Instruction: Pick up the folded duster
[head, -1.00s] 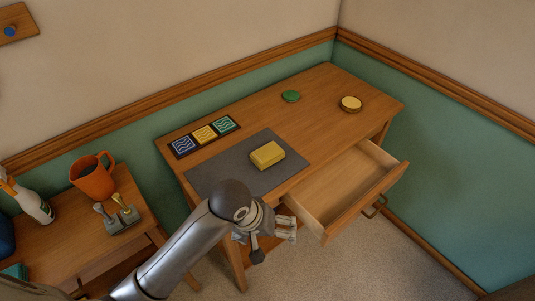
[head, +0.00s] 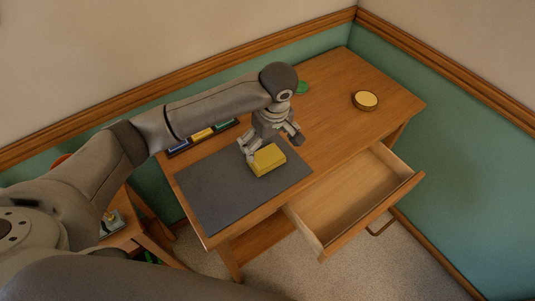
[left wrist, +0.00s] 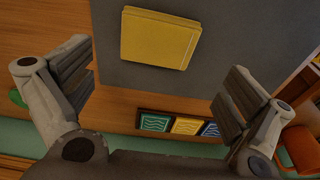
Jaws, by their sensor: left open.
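The folded duster, a yellow block-like bundle (head: 268,161), lies on the dark grey mat (head: 205,190) on the desk. My left gripper (head: 273,147) is open and empty just above and behind it, fingers pointing down. In the left wrist view the duster (left wrist: 160,38) shows at the top, beyond the two spread fingers (left wrist: 155,92) and between their lines; neither finger visibly touches it. My right gripper is not in view.
The desk drawer (head: 350,205) stands open and empty at the front. A round yellow-topped tin (head: 365,100) and a green disc (head: 302,87) are on the desk. A dark tray (left wrist: 180,124) holds three patterned tiles. My left arm covers part of the side table.

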